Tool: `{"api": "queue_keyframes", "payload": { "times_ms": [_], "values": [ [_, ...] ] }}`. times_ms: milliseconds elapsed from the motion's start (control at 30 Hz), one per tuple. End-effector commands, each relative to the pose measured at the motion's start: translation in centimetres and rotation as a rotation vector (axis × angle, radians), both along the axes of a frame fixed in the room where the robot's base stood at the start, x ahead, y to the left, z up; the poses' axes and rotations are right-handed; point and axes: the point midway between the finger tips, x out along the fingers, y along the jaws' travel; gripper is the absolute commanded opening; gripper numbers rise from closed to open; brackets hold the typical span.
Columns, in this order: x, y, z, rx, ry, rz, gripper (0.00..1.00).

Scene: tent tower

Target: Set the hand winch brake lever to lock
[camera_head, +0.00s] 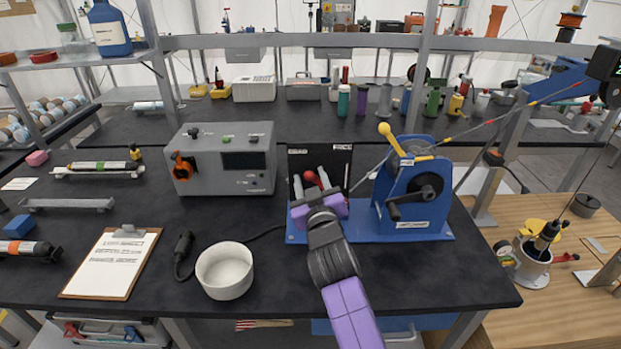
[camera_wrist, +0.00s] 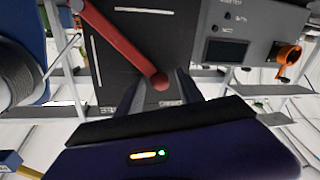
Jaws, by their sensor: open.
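The hand winch (camera_head: 408,195) is blue with a black crank and stands right of my gripper. A yellow-knobbed lever (camera_head: 388,135) rises from its top. Beside the winch, on the same blue base, stands a dark panel (camera_head: 335,158) with small labels at its top corners, too small to read surely. A red lever (camera_wrist: 120,42) with a round knob slants across this panel in the wrist view. Its red knob (camera_head: 311,177) shows between my fingers in the head view. My gripper (camera_head: 312,182) is open in front of the panel; whether a finger touches the knob I cannot tell.
A grey instrument box (camera_head: 225,160) with an orange knob stands left of the panel. A white bowl (camera_head: 225,270) and a clipboard (camera_head: 112,263) lie toward the front left. A taut cable (camera_head: 480,122) runs from the winch up to the right.

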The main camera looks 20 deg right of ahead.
Motion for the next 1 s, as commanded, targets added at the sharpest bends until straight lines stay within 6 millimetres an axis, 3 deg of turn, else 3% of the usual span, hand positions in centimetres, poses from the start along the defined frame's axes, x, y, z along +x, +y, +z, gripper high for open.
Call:
{"api": "queue_keyframes", "payload": {
  "times_ms": [267,500,1000],
  "values": [
    [0.15,-0.03,-0.06,0.000,0.001,0.000,0.44],
    [0.13,-0.01,-0.04,0.000,0.000,0.000,0.00],
    [0.12,0.12,-0.16,0.002,0.002,0.002,0.00]
  ]
}}
